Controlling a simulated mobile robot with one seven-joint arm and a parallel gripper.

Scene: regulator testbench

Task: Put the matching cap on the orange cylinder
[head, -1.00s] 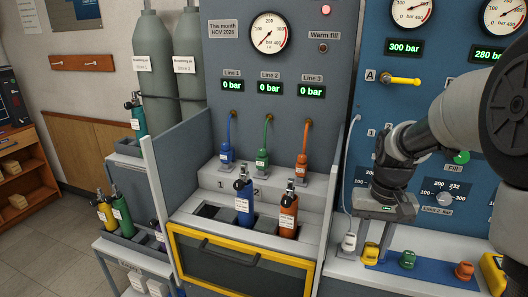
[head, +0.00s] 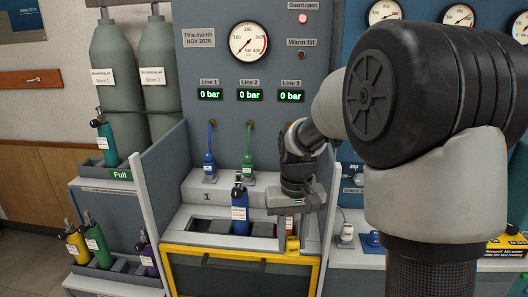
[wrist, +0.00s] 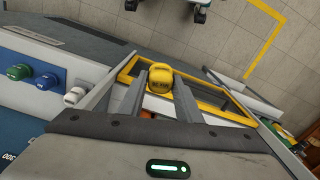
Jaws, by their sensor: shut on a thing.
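My gripper (head: 293,232) is shut on a yellow cap (head: 292,245). In the wrist view the same cap (wrist: 159,78) sits between the fingertips. The orange cylinder (head: 281,229) stands in the testbench well, mostly hidden behind my gripper in the head view. A small patch of orange shows between the fingers in the wrist view (wrist: 148,114). The gripper and the yellow cap are over the right part of the well, close to the orange cylinder; I cannot tell whether they touch. The orange cap is not visible now.
A blue cylinder (head: 240,208) stands left of my gripper in the well. The open yellow-framed guard (head: 240,255) is in front. White (wrist: 74,96), blue (wrist: 46,82) and green (wrist: 18,72) caps stand on the side bench. A low grey wall (head: 158,165) bounds the well's left side.

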